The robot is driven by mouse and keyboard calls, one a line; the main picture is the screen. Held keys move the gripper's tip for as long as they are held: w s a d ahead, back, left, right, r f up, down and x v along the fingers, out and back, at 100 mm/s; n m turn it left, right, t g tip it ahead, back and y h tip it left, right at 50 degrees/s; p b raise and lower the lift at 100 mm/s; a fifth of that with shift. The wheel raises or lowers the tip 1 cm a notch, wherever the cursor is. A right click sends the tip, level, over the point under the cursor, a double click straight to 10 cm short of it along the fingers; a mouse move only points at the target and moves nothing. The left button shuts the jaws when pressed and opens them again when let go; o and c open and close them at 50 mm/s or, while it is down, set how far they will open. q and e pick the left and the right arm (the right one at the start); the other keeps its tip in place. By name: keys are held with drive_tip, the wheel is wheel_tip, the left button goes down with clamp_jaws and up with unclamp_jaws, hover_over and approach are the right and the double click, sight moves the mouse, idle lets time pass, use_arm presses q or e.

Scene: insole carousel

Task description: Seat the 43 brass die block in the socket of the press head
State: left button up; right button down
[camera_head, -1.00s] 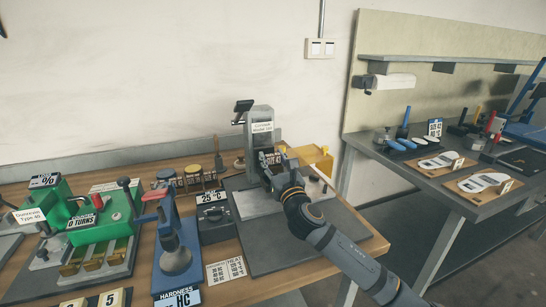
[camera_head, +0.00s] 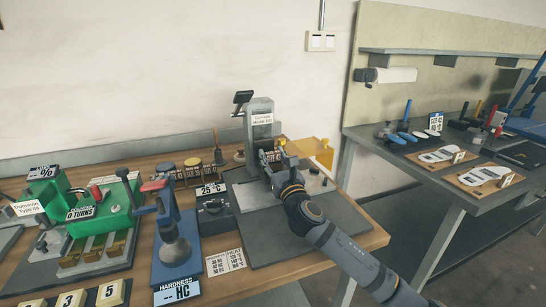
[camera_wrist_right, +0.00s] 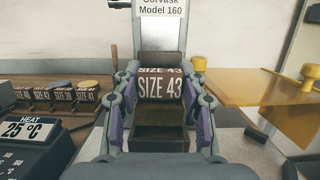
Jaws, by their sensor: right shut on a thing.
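The 43 die block (camera_wrist_right: 160,85) looks dark brown, with "SIZE 43" in white on its front and upper faces. My right gripper (camera_wrist_right: 162,80) is shut on it, one finger at each side. In the head view the gripper (camera_head: 275,166) is at the front of the grey press (camera_head: 260,118), labelled Model 160. The block is right in front of the press column, low down in the press opening. The socket is hidden behind the block, so I cannot tell how far the block sits in it. My left gripper is out of view.
A yellow see-through guard (camera_head: 318,152) stands close on the right of the press. Other size-marked blocks (camera_wrist_right: 58,97) stand in a row to the left, behind the heat box (camera_head: 214,207). The hardness tester (camera_head: 174,250) is further left. The grey mat (camera_head: 300,230) in front is mostly clear.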

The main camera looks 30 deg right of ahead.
sight(273, 169)
idle(0.6)
drive_tip(key=shift+r+p, duration=0.1)
drive_tip(key=shift+p, duration=0.5)
idle(0.3)
drive_tip(key=shift+f+b, duration=1.05)
drive_tip(key=shift+f, duration=0.5)
drive_tip(key=shift+s+f, duration=0.1)
drive_tip(key=shift+f, duration=0.05)
drive_tip(key=shift+f, duration=0.35)
drive_tip(key=shift+b, duration=0.3)
drive_tip(key=shift+r+p, duration=0.8)
drive_tip(key=shift+p, duration=0.25)
drive_tip(key=shift+r, duration=0.35)
